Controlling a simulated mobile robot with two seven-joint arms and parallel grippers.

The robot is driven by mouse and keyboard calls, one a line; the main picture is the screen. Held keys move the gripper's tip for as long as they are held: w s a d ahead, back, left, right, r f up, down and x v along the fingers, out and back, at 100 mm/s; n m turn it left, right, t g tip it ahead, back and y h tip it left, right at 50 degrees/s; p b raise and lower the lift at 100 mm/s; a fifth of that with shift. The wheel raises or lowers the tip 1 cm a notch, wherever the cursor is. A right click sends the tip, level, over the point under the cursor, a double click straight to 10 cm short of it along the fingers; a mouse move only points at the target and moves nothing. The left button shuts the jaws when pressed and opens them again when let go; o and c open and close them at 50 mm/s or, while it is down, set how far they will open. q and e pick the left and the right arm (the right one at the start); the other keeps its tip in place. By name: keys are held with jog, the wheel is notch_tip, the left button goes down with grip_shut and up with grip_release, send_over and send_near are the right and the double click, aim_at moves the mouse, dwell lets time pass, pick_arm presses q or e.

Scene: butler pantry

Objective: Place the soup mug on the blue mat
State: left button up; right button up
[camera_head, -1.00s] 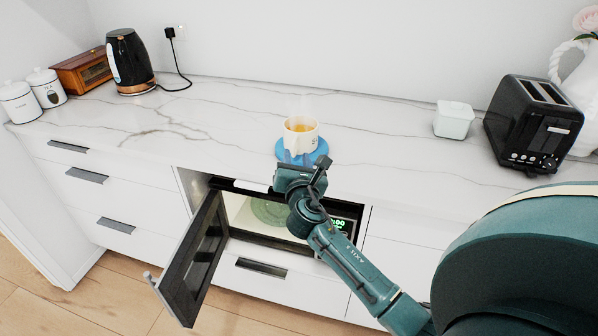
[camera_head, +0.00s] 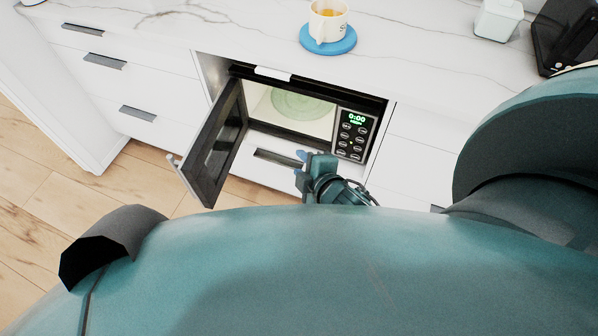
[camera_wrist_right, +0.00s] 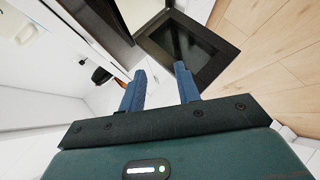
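The soup mug (camera_head: 327,24), cream-white with orange-brown soup inside, stands upright on the round blue mat (camera_head: 341,45) at the top of the head view. The mat lies on the marble counter near its front edge. My right gripper (camera_head: 302,158) is below the counter edge, in front of the cabinet and well apart from the mug. In the right wrist view its blue fingers (camera_wrist_right: 160,75) are spread with nothing between them. My left gripper is not in view.
The microwave (camera_head: 355,134) in the cabinet is open and shows a green plate (camera_head: 300,102) inside. Its door (camera_head: 218,145) swings out to the left of my right gripper. A white container (camera_head: 497,20) and a black toaster (camera_head: 570,38) stand at the right.

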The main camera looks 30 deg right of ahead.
jog(key=s+a+f+m+g+y, duration=0.1)
jog(key=s+a+f+m+y, duration=0.2)
jog(key=s+a+m, duration=0.3)
jog(key=s+m, duration=0.3)
jog(key=m, duration=0.1)
jog(key=shift+f+m+g, duration=0.25)
jog(key=shift+m+g, duration=0.05)
jog(key=shift+m, duration=0.1)
jog(key=shift+s, duration=0.15)
